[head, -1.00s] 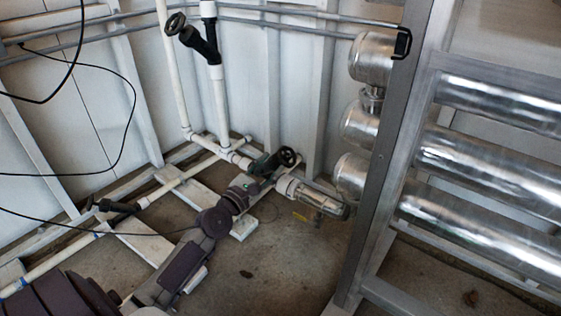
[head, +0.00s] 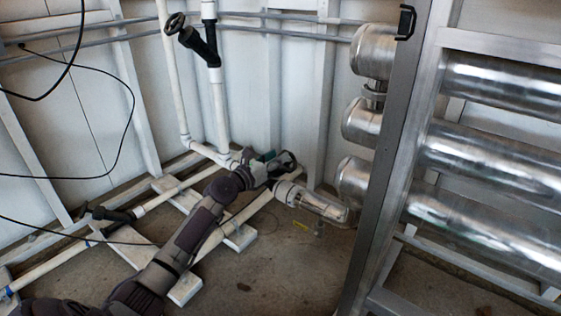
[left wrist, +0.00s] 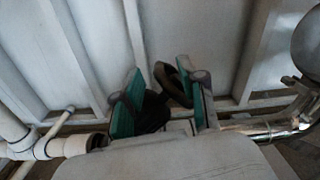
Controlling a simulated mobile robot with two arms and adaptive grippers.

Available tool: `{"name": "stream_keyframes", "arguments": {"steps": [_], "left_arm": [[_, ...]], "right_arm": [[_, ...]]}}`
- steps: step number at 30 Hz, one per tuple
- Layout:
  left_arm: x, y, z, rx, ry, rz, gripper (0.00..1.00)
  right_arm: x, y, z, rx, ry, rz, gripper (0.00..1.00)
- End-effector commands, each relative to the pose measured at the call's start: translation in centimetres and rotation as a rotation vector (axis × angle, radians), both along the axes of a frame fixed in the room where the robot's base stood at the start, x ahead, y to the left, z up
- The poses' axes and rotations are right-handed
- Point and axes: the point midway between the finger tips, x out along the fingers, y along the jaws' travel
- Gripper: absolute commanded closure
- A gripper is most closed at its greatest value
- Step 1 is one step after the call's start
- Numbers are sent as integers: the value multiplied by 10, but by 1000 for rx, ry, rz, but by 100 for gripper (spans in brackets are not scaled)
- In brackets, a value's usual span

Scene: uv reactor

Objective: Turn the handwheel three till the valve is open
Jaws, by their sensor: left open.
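A black handwheel (head: 287,160) sits on the low valve near the wall, by the white pipe's end. My left gripper (head: 274,158) is at this wheel in the head view, its green-padded fingers partly hidden by my wrist. In the left wrist view, the open left gripper (left wrist: 158,78) has its two green pads on either side of the dark handwheel (left wrist: 171,86). The wheel is nearer the right pad; I cannot tell whether they touch. The valve body below is partly hidden by the gripper. My right gripper is not in view.
Another black handwheel (head: 175,23) is high on the upright pipe. A black valve (head: 110,214) sits on the low left pipe. A clear cylinder (head: 322,205) lies just right of my gripper. A metal frame (head: 385,170) with steel cylinders stands at the right.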

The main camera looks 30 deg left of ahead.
Motion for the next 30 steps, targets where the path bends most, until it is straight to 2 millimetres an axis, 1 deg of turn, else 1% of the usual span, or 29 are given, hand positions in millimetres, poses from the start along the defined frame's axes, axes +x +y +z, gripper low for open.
{"name": "stream_keyframes", "arguments": {"steps": [1, 6, 15, 16, 17, 18, 23, 30], "left_arm": [[7, -1, -3, 1, -2, -1, 59], [19, -2, -2, 1, 1, 0, 59], [21, -3, 0, 1, 1, 0, 59], [21, -3, 0, 1, 1, 0, 61], [21, -3, 0, 1, 1, 0, 66], [21, -3, 0, 1, 1, 0, 72], [21, -2, 0, 1, 1, 1, 99], [21, -2, -1, 1, -6, 8, 100]], "right_arm": [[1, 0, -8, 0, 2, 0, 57], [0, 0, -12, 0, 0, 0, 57], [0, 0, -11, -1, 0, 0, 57], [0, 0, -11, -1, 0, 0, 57], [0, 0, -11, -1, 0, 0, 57], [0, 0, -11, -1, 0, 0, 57], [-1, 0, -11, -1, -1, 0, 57], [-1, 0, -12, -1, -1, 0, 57]]}}
